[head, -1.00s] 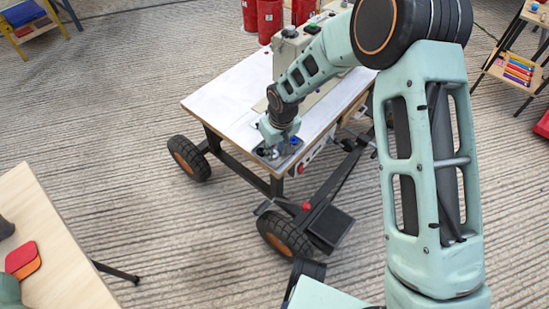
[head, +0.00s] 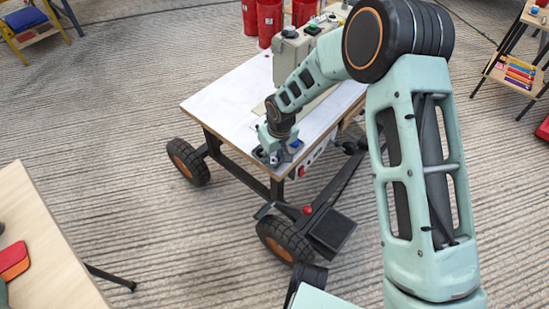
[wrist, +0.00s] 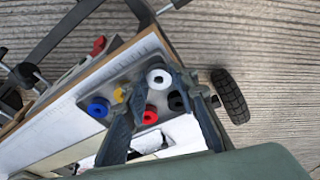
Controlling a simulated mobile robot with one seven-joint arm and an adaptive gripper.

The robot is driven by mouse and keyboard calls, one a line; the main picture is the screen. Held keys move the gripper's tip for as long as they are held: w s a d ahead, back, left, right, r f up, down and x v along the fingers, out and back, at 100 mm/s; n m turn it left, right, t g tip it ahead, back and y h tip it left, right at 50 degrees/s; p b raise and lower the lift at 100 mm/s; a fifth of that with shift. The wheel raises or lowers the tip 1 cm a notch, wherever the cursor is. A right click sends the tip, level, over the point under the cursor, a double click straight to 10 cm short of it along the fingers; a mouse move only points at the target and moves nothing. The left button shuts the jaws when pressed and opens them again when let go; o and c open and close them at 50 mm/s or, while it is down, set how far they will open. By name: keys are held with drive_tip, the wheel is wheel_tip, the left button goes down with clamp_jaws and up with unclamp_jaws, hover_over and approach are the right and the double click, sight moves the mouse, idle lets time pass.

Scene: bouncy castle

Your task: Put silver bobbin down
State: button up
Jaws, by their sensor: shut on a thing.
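My gripper (wrist: 160,84) is shut on the silver bobbin (wrist: 158,77), a pale ring with a dark centre hole between the fingertips in the wrist view. Under it is a grey tray (wrist: 118,76) at the corner of the sewing machine table (head: 222,104). A blue bobbin (wrist: 98,108), a yellow one (wrist: 119,94), a red one (wrist: 150,115) and a black one (wrist: 176,101) are around the fingers. Whether the silver bobbin touches the tray, I cannot tell. In the head view my gripper (head: 271,157) is over the table's near corner and hides the bobbin.
The sewing machine (head: 291,48) stands on the wheeled table, behind my arm. Red canisters (head: 269,20) stand beyond it. A wooden table (head: 45,250) with red and orange pads is at left. A shelf (head: 512,75) with coloured items is at right. Open floor lies between.

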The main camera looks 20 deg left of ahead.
drive_tip(key=o, duration=1)
drive_tip(key=shift+d+f, duration=0.35)
drive_tip(key=shift+f, duration=0.4)
drive_tip(key=shift+r+p, duration=0.4)
drive_tip(key=shift+r, duration=0.1)
wheel_tip(320, 180, up, 12)
drive_tip(key=s+d+p, duration=0.1)
drive_tip(key=p, duration=0.3)
drive_tip(key=shift+s+d+r, duration=0.15)
drive_tip(key=shift+d+r, duration=0.05)
drive_tip(key=shift+r, duration=0.05)
